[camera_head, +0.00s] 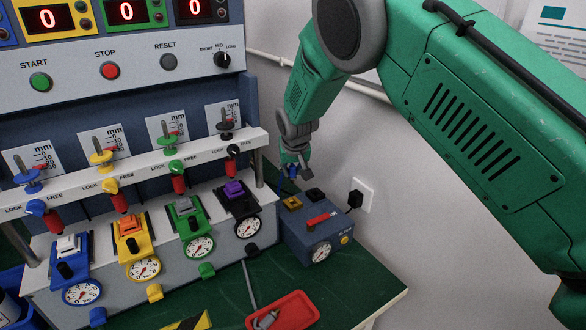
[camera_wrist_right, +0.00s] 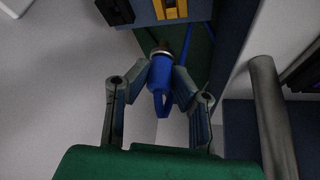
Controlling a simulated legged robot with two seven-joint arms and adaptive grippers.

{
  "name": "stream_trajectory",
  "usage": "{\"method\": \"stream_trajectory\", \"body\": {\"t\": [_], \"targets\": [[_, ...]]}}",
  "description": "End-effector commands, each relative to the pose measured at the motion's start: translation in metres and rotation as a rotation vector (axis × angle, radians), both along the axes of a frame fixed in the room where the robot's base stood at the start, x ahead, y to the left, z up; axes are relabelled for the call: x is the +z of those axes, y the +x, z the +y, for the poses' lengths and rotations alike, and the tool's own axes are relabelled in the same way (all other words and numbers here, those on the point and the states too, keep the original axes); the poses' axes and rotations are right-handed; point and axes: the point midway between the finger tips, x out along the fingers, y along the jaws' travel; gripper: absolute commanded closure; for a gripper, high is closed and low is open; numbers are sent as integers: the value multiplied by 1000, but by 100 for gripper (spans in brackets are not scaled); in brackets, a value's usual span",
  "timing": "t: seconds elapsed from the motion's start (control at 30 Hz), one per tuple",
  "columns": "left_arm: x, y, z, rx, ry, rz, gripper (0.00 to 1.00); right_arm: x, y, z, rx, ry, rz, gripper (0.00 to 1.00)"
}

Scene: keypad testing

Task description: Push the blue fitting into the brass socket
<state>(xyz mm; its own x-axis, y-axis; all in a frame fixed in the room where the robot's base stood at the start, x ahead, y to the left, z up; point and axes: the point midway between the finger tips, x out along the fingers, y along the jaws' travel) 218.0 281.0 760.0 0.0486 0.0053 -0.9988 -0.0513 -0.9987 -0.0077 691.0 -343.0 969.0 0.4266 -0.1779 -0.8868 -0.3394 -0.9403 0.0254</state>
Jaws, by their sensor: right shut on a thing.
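My right gripper (camera_head: 291,165) hangs at the end of the green arm, above the blue-grey box beside the test bench. In the wrist view its two fingers (camera_wrist_right: 162,78) are shut on the blue fitting (camera_wrist_right: 161,88), which has a loop at its near end and a brownish tip at its far end. The fitting shows only as a small blue patch in the head view (camera_head: 293,173). The brass socket (camera_head: 291,203) sits on top of the box, below the fitting, and also shows at the top of the wrist view (camera_wrist_right: 171,9). The fitting looks apart from the socket. My left gripper is out of view.
A black socket (camera_head: 315,194) is beside the brass one. The blue-grey box (camera_head: 292,232) carries a red handle (camera_head: 320,220) and a dial. The test bench (camera_head: 120,235) stands to its left, the wall outlet (camera_head: 361,195) to its right. A red tray (camera_head: 290,311) lies in front.

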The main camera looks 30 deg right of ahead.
Motion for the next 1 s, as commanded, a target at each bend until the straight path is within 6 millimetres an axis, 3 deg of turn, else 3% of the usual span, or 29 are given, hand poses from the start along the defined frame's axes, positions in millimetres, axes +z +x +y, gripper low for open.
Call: {"method": "stream_trajectory", "body": {"t": [0.1,0.7,1.0], "targets": [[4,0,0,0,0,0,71,0,0,0,-1,0,0,100],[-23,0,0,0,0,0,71,-53,0,0,-3,1,-1,100],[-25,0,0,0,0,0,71,-58,0,0,-3,1,-1,100]]}}
